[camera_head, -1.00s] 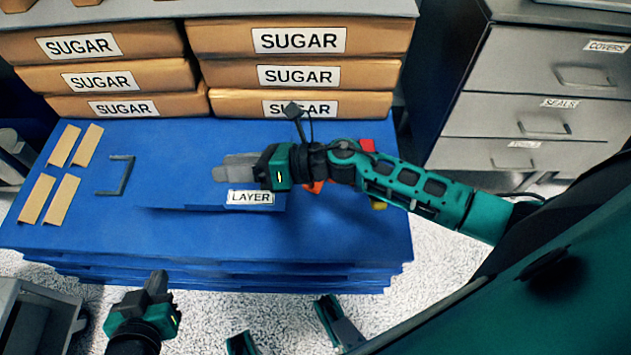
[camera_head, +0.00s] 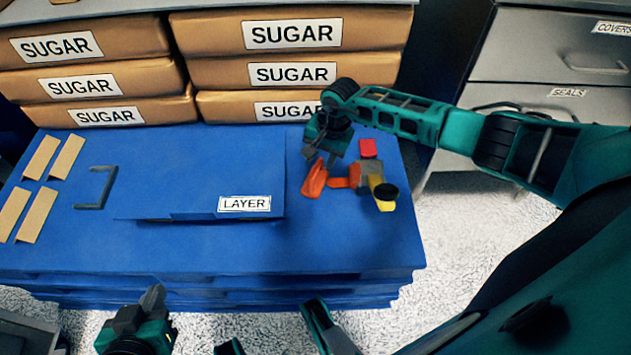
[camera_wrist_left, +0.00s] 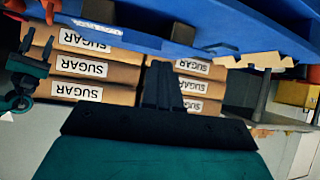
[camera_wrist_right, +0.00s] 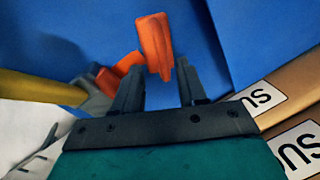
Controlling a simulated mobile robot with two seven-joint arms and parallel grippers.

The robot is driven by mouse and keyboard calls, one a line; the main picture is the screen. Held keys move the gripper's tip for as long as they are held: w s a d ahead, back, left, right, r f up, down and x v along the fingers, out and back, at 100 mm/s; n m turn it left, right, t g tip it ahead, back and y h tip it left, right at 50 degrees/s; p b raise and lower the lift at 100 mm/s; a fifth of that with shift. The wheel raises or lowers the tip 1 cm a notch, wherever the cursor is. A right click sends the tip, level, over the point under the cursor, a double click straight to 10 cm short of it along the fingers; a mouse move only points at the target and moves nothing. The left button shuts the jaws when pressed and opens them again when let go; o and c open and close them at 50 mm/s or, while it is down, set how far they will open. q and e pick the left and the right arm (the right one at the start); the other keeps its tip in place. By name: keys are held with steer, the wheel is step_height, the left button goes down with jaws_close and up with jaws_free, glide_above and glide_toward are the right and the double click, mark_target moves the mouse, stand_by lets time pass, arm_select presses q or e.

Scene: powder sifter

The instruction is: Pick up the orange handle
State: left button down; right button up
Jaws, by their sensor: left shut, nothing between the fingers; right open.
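The orange handle (camera_head: 314,178) lies on the blue table, right of the LAYER label, joined to a tool with a grey body (camera_head: 367,176) and a yellow part with a black end (camera_head: 383,193). My right gripper (camera_head: 322,163) is open above the far end of the handle. In the right wrist view the orange handle (camera_wrist_right: 154,44) shows just ahead of the open fingers (camera_wrist_right: 157,85), with nothing between them. My left gripper (camera_head: 152,296) is shut and empty, low in front of the table; its closed fingers show in the left wrist view (camera_wrist_left: 163,85).
The blue table (camera_head: 60,245) carries a raised blue sheet with a LAYER label (camera_head: 244,204), a dark bracket (camera_head: 104,188) and several tan strips (camera_head: 66,157). SUGAR bags (camera_head: 290,75) are stacked behind it. Grey drawers (camera_head: 550,105) stand at the back right.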

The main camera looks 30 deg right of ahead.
mark_target(316, 169)
steer(key=f+b, duration=0.1)
steer(key=f, duration=0.1)
steer(key=w+f, duration=0.1)
steer(key=f, duration=0.1)
steer(key=a+f+b, duration=0.1)
steer(key=f, duration=0.1)
steer(key=shift+w+f+b, duration=0.15)
steer(key=shift+f+b, duration=0.15)
jaws_close()
